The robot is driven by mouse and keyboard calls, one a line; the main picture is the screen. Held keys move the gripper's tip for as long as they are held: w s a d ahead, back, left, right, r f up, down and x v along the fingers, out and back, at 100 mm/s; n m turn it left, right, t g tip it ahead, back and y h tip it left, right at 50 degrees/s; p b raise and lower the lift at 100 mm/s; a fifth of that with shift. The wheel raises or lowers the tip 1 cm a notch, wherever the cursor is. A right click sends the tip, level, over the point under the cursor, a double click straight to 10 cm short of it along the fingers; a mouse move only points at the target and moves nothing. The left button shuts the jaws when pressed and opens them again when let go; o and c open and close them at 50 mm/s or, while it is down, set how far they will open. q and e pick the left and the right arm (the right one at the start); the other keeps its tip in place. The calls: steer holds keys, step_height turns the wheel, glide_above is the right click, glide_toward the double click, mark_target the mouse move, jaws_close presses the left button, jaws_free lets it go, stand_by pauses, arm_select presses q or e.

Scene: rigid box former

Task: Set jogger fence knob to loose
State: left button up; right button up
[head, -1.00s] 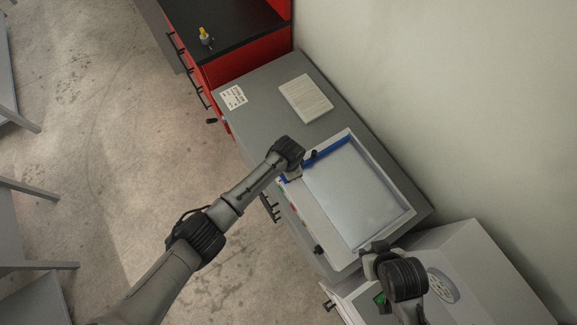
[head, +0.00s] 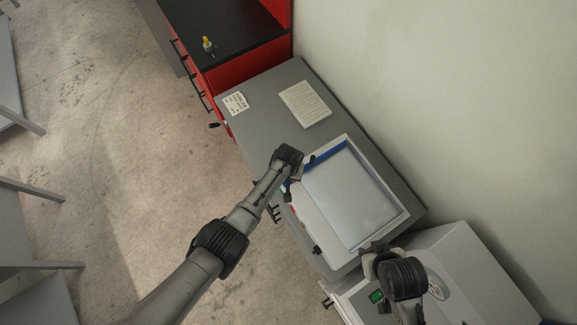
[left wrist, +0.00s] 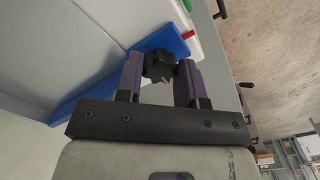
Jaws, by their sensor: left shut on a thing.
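The jogger fence (head: 329,153) is a blue bar along the far left edge of the white-framed tray (head: 350,195) in the head view; it also shows in the left wrist view (left wrist: 85,95). The jogger fence knob (left wrist: 160,65) is black and lobed, near the fence's end. My left gripper (head: 297,179) is at that end, and in the left wrist view its two fingers (left wrist: 160,78) are shut on the knob from both sides. The knob's setting cannot be read. My right gripper (head: 372,257) is near the tray's front right corner, its jaws unclear.
A grey worktop (head: 265,120) holds a stack of white sheets (head: 305,104) and a printed card (head: 236,103). A red cabinet (head: 245,67) with a black top stands behind. A white box-shaped unit (head: 470,270) is at the lower right, beside the wall.

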arm_select(q)
steer(key=shift+n, duration=0.8)
steer(key=o, duration=0.7)
steer(key=shift+o, duration=1.1)
steer(key=shift+a, duration=0.1)
